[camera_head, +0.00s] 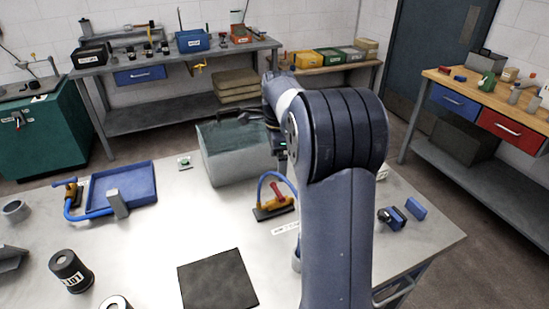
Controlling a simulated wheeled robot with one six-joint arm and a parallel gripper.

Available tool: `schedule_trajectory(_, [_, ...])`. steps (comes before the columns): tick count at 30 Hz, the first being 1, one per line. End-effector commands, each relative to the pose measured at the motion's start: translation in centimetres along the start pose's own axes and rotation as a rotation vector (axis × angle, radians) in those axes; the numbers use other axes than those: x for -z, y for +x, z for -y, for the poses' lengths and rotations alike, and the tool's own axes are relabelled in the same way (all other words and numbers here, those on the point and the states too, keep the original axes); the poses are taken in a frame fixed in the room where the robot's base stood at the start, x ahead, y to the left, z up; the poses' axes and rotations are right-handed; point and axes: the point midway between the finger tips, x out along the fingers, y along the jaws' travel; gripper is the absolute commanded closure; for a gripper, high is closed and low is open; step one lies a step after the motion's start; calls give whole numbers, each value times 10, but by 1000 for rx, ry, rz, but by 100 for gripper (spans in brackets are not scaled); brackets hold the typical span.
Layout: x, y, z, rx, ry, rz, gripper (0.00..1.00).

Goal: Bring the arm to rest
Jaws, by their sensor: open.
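My arm rises in the right half of the head view, its thick dark elbow above the table. My gripper (245,117) is small and partly hidden behind my own arm links. It is open, with no object visible in it, and appears in front of or above a grey box with a dark greenish top (235,158). I cannot tell the exact gap between them. The steel table (150,235) lies below.
Benches stand behind (180,62) and right (500,110). The table's middle left is clear.

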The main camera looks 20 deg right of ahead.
Motion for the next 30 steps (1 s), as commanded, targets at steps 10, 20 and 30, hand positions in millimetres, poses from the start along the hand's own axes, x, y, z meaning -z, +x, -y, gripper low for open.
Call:
schedule_trajectory(10, [0,37,-1,-6,0,0,12])
schedule_trajectory(20, [0,95,-1,-6,-1,0,12])
schedule_trajectory(30, [0,109,-1,-2,-28,0,12])
